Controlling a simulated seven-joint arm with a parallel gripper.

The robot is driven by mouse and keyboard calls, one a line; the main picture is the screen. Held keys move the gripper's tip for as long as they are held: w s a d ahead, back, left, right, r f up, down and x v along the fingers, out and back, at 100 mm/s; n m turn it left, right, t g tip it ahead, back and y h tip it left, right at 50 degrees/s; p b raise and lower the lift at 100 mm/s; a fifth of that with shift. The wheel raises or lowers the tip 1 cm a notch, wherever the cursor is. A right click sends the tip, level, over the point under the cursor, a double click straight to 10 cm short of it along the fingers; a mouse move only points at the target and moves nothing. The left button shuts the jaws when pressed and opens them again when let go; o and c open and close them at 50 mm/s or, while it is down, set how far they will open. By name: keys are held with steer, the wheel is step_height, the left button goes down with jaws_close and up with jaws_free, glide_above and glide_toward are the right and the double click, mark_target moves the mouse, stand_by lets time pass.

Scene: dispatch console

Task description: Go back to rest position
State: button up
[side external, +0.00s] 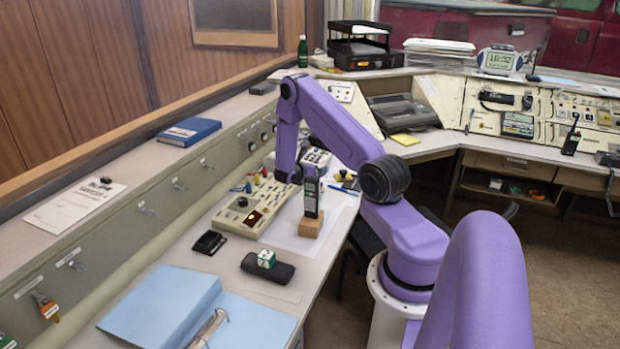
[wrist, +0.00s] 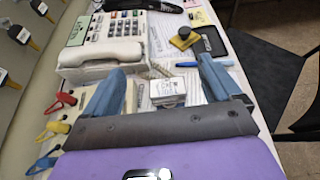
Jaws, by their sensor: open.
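My gripper (wrist: 162,68) shows two blue fingers spread apart in the wrist view. A small white block with print on top (wrist: 166,91) shows between them, over a printed sheet; I cannot tell its distance from the fingers. Nothing is seen clamped. In the side view my purple arm is bent, with its end hanging low over the desk by the cream control panel (side external: 240,213). The fingers are hard to make out there.
A telephone (wrist: 104,45), coloured plugs (wrist: 63,100) and a black pad (wrist: 207,42) lie around my gripper. A dark case (side external: 267,268) with a white-and-green cube (side external: 266,258) and an open blue binder (side external: 165,305) lie nearer the camera. The space above the desk is open.

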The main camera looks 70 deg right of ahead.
steer(key=shift+r, duration=0.5)
